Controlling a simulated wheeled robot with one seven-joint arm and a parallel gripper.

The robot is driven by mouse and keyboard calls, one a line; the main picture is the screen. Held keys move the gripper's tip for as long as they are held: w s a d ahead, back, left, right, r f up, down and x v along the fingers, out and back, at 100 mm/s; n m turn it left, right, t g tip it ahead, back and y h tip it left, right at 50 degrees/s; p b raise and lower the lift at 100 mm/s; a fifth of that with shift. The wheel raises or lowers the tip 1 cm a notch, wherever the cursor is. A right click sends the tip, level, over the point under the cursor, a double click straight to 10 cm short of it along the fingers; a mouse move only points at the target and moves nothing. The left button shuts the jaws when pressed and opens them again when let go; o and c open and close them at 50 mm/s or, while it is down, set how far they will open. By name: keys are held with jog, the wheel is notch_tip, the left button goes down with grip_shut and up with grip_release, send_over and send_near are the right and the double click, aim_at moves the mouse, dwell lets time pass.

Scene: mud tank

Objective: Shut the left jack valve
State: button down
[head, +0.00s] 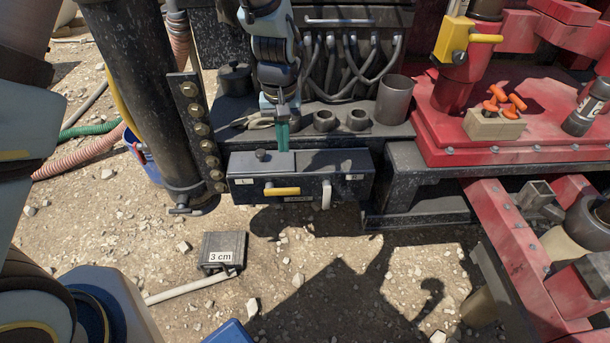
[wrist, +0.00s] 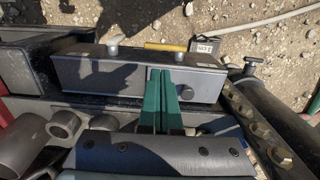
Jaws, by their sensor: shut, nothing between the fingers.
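The jack valve box (head: 335,162) is a dark box under the bench edge, marked L on the left and R on the right. The left valve's yellow lever (head: 282,191) lies level across its front, while the right valve's grey lever (head: 326,195) hangs down. In the wrist view, the yellow lever (wrist: 166,47) shows beyond the box (wrist: 95,72), with the grey lever (wrist: 113,46) to its left. My gripper (head: 283,147), with green fingers, points down over the back part of the box, behind the yellow lever. It is shut and empty; its fingertips (wrist: 161,73) appear apart from the lever.
A round black knob (head: 261,155) stands on the box top, left of my fingers. A bolted post (head: 195,125) rises close on the left. A grey cup (head: 393,99) stands on the bench. Gravel in front of the box is open, with a 3 cm block (head: 222,247).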

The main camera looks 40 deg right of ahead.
aim_at(288, 189)
jog(key=shift+s+d, duration=0.2)
jog(key=shift+f, duration=0.15)
notch_tip(288, 189, down, 14)
jog(key=p, duration=0.4)
jog(key=shift+w, duration=0.1)
